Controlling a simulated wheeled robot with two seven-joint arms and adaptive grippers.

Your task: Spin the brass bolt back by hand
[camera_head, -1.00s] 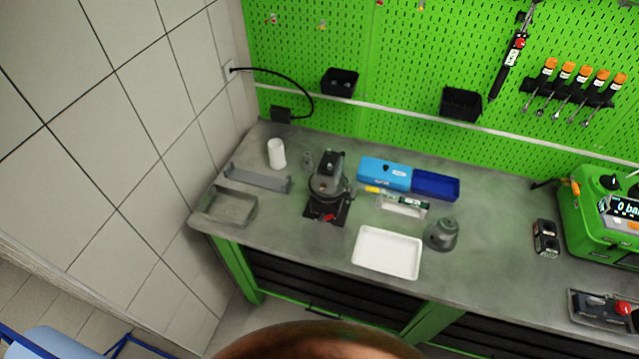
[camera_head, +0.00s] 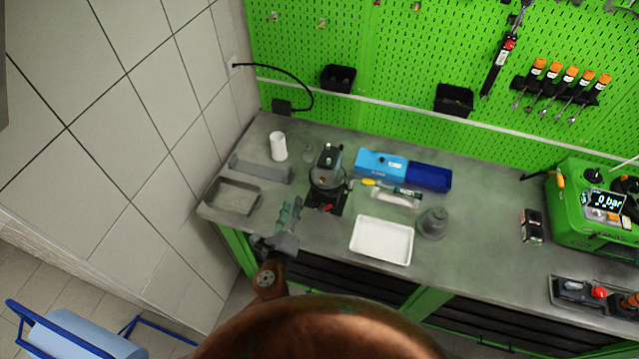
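A dark grey pump-like device (camera_head: 327,175) stands upright on a black base with a red part at its front (camera_head: 328,207). The brass bolt is too small to make out from here. My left gripper (camera_head: 291,206) is over the bench's front edge, left of and in front of the device, its fingers pointing away from me. Its two fingers look apart with nothing visible between them, and it does not touch the device. My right gripper is not in view.
A white tray (camera_head: 382,241) and a grey bell-shaped part (camera_head: 432,223) stand right of the device. A grey tray (camera_head: 232,196), a grey bracket (camera_head: 262,170) and a white cylinder (camera_head: 278,146) are on its left. Blue boxes (camera_head: 381,164) lie behind right.

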